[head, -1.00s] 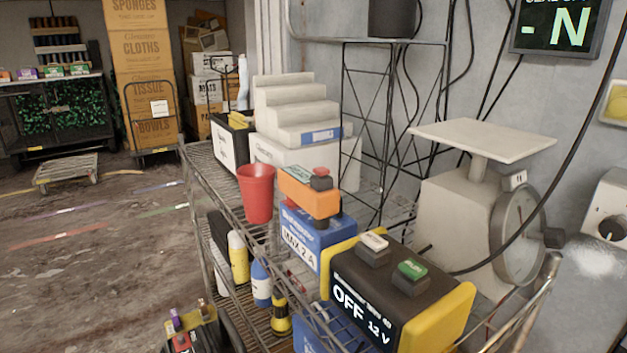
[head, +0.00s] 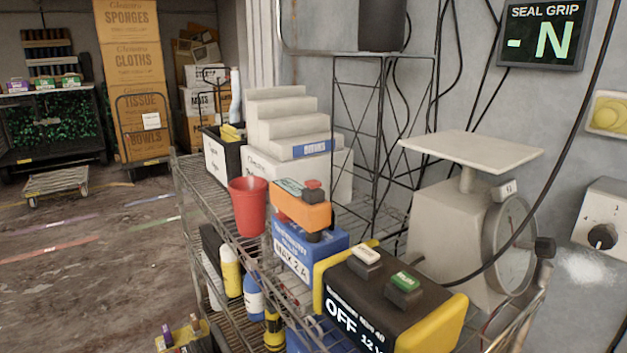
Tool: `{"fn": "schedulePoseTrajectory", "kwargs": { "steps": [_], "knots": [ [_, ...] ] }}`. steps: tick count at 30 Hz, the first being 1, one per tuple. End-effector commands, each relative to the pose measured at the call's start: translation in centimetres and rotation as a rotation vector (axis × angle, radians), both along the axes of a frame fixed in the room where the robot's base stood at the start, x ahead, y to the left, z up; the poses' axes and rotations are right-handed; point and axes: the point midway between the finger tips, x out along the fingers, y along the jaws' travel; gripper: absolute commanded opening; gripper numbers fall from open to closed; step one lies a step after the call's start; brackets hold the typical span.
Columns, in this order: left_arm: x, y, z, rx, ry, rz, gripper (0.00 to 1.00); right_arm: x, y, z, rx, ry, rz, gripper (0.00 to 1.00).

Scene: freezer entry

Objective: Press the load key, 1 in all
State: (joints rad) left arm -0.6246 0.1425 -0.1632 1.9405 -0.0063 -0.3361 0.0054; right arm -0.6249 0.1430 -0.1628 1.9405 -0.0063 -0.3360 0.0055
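A black tester with yellow end caps (head: 330,290) stands on the wire shelf at the lower middle; its front reads OFF and 12 V. On its top are two raised keys, a white key (head: 366,256) and a green key (head: 405,281). Their lettering is too small to read, so I cannot tell which is the load key. A wall display (head: 544,35) reads SEAL GRIP, a dash and N. Neither of my grippers is in view, and nothing touches the keys.
Behind the tester stand a blue box (head: 300,250), an orange device (head: 300,212) with a red button, and a red cup (head: 248,205). A scale (head: 450,225) stands to the right, with a black cable passing in front. Open floor (head: 90,280) lies left of the wire shelf.

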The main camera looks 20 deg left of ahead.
Motion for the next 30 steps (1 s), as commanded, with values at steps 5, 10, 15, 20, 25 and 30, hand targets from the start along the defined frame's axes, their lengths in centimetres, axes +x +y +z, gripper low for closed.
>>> {"fn": "schedulePoseTrajectory", "kwargs": {
  "steps": [5,10,15,20,25,30],
  "knots": [
    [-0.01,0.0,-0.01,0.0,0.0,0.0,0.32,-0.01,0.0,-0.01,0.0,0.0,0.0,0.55],
    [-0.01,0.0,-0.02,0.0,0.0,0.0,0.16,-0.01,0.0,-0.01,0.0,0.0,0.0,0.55],
    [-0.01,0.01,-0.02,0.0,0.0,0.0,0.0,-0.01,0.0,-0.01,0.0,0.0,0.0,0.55],
    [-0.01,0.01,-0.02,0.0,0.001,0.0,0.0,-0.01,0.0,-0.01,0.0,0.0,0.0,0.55],
    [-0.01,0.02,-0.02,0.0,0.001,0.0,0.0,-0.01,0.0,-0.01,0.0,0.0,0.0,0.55],
    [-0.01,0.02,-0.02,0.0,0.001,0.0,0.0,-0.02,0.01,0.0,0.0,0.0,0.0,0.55]
  ]
}}
